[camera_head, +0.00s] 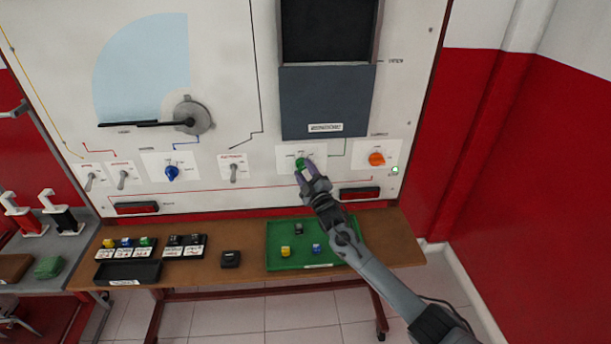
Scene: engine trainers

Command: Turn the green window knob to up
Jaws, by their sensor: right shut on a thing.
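The green window knob (300,164) sits on a small white plate on the upright panel, below the dark blue-grey window (324,101). My right gripper (305,168) reaches up from the lower right and is shut on the green knob, with a finger on each side of it. The fingers hide part of the knob and its plate, so its exact pointing direction is hard to tell. My left gripper is not in view.
An orange knob (376,159) is right of the green one, and a toggle switch (233,171) and a blue knob (172,172) are left. Below, a wooden table (400,242) holds a green tray (275,233) with small blocks.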

